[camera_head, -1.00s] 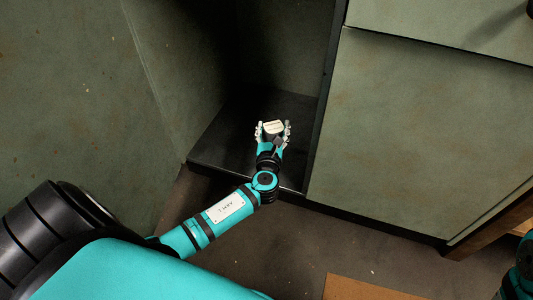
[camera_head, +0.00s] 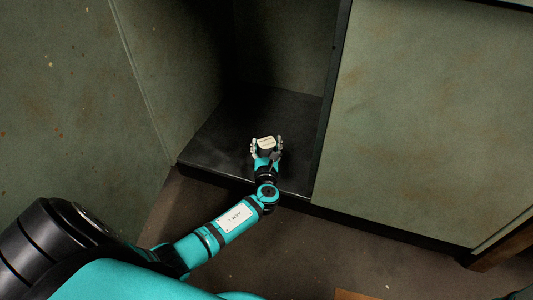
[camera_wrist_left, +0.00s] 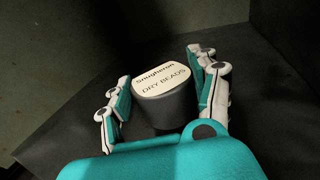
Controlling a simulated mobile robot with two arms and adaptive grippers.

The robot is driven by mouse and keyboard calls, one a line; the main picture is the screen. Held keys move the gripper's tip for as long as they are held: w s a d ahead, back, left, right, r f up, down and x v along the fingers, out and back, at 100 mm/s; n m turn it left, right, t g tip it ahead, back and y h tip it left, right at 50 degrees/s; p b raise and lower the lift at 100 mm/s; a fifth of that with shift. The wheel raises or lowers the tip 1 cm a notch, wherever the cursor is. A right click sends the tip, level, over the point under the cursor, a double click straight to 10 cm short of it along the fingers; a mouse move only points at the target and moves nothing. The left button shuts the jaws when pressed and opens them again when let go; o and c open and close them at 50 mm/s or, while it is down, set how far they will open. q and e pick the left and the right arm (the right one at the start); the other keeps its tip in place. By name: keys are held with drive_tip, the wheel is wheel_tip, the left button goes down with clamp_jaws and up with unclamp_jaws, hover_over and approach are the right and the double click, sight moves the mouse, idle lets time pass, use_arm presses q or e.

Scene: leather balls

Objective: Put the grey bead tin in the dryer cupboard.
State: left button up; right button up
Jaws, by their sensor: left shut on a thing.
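The grey bead tin (camera_wrist_left: 168,106) has a dark grey side and a cream top lettered "DRY BEADS". My left gripper (camera_head: 266,146) is shut on the tin, which also shows in the head view (camera_head: 266,142). In the left wrist view the fingers (camera_wrist_left: 166,88) stand on either side of the tin. The dryer cupboard (camera_head: 215,157) is open at the front, with a dark floor and green-grey walls. The tin and gripper are inside the opening, over the front part of its floor. I cannot tell whether the tin touches the floor. My right gripper is not in view.
A closed green-grey panel (camera_head: 420,120) stands right of the opening, behind a dark upright edge (camera_head: 328,100). A green-grey wall (camera_head: 80,110) is on the left. The cupboard floor behind the tin looks clear, though its back left is in deep shadow.

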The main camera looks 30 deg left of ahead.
use_arm(q)
drive_tip(key=shift+f, duration=0.8)
drive_tip(key=shift+r, duration=0.2)
drive_tip(key=shift+f, duration=0.15)
drive_tip(key=o, duration=1.2)
drive_tip(key=shift+o, duration=0.2)
